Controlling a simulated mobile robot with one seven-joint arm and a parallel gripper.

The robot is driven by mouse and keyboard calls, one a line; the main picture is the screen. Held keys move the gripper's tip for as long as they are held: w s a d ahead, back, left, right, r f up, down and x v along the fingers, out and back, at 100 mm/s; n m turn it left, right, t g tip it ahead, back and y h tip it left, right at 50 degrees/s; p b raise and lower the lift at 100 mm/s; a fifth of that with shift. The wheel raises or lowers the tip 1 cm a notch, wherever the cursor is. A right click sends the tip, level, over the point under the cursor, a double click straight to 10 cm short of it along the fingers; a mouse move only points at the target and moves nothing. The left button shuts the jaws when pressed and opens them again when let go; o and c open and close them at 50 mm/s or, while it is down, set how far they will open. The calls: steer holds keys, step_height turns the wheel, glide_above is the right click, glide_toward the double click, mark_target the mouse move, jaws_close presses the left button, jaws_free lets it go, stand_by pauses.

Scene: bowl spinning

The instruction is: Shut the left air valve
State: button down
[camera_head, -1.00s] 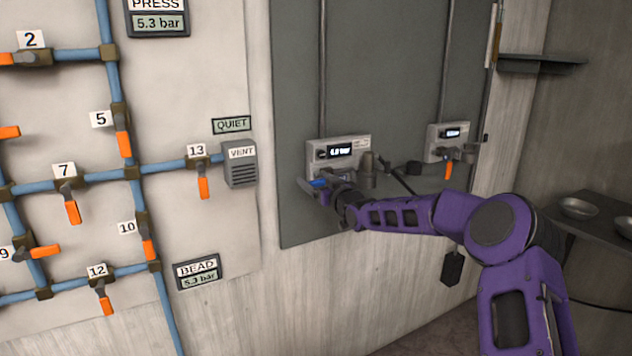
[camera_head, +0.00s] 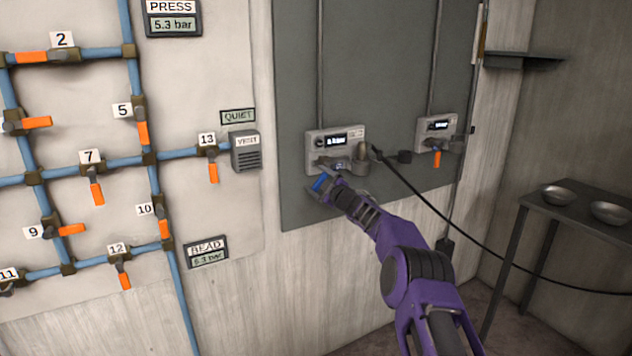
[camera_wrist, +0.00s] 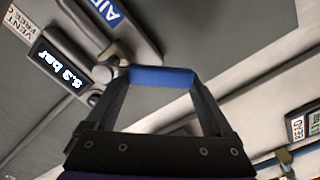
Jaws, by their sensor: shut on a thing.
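The left air valve is on a grey unit (camera_head: 314,158) with a lit display, on the dark wall panel, in the head view. Its blue handle (camera_head: 319,183) hangs below the unit, at a slant. My gripper (camera_head: 325,188) is shut on this handle from the lower right. In the wrist view the blue handle (camera_wrist: 160,76) lies across between the two fingertips of my gripper (camera_wrist: 160,78). The unit's display (camera_wrist: 62,68) there reads about 5.3 bar. The handle's pivot is partly hidden in the head view.
A second unit (camera_head: 425,131) with an orange handle (camera_head: 437,159) is to the right on the panel. A black hose (camera_head: 420,194) runs down rightward past my arm. Blue pipes with several orange valves fill the left wall. A table (camera_head: 580,222) with two bowls stands at right.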

steer(key=shift+w+d+f+n+b, duration=0.15)
steer(key=shift+d+f+n+b, duration=0.1)
steer(key=shift+f+n+b, duration=0.6)
steer(key=n, duration=0.1)
steer(key=d+n, duration=0.1)
steer(key=n, duration=0.1)
steer(key=shift+w+f, duration=0.1)
steer(key=shift+w, duration=0.25)
steer(key=shift+w+d+f+n, duration=0.15)
steer(key=shift+w+d+n, duration=0.2)
steer(key=shift+n, duration=0.6)
steer(key=shift+w+d+f+n, duration=0.15)
steer(key=shift+d+n, duration=0.3)
steer(key=shift+n, duration=0.45)
steer(key=shift+w+d, duration=0.1)
jaws_free()
